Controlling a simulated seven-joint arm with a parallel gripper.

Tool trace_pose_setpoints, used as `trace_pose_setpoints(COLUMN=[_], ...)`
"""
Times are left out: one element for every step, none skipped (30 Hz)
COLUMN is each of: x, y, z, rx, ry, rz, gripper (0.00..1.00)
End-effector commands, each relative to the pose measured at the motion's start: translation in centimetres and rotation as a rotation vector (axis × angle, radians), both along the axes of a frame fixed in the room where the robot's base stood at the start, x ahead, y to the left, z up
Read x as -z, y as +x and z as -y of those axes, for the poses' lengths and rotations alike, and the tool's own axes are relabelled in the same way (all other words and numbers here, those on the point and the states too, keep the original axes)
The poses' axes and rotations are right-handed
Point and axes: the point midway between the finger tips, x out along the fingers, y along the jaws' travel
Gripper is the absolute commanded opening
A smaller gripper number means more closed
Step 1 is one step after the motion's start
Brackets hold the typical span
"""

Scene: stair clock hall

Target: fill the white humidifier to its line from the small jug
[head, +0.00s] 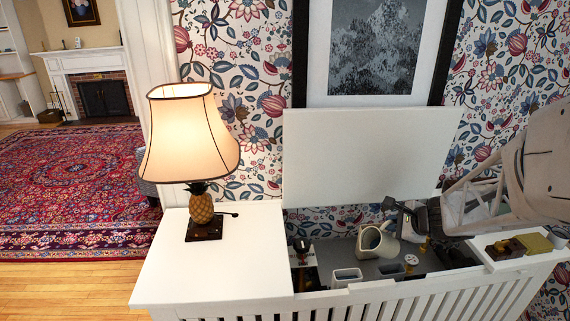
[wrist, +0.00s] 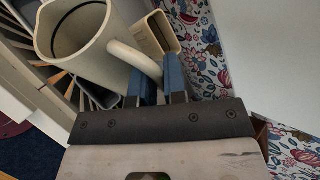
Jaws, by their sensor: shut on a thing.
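My gripper (wrist: 155,85) is shut on the handle of the small cream jug (wrist: 98,50). In the head view the jug (head: 380,244) is over the open top of the white cabinet, left of my gripper, its mouth showing. I cannot tell its exact tilt or the water level inside. A white open-topped box (head: 347,277), possibly the humidifier, is in front and left of the jug. A greyer open box (head: 391,271) is beside it. In the wrist view an open pale box (wrist: 158,35) shows right of the jug. No fill line is visible.
The white cabinet top (head: 222,262) carries a lit pineapple lamp (head: 204,208) at left. The raised white lid (head: 370,155) stands against the wall behind.

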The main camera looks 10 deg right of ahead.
Motion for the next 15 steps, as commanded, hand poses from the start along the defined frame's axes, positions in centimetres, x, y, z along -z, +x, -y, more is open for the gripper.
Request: trace_pose_setpoints(x=[0.07,0.05,0.08,0.09,0.08,0.08,0.08,0.08,0.06,0.06,0.06,0.07,0.06,0.06,0.06], y=[0.09,0.12,0.17,0.20,0.21,0.22,0.22,0.22,0.21,0.21,0.21,0.22,0.21,0.21,0.21], z=[0.28,0.38,0.48,0.54,0.57,0.59,0.59,0.58,0.56,0.56,0.55,0.55,0.55,0.56,0.55], rx=[0.001,0.002,0.001,0.002,0.001,0.001,0.000,0.000,0.000,0.000,0.000,0.000,0.001,0.001,0.001], ry=[0.029,0.047,0.068,0.080,0.090,0.096,0.099,0.099,0.099,0.098,0.098,0.098,0.098,0.098,0.098], rz=[-0.011,-0.019,-0.026,-0.031,-0.035,-0.037,-0.038,-0.038,-0.038,-0.038,-0.038,-0.038,-0.037,-0.037,-0.037], gripper=[0.00,0.00,0.00,0.00,0.00,0.00,0.00,0.00,0.00,0.00,0.00,0.00,0.00,0.00,0.00])
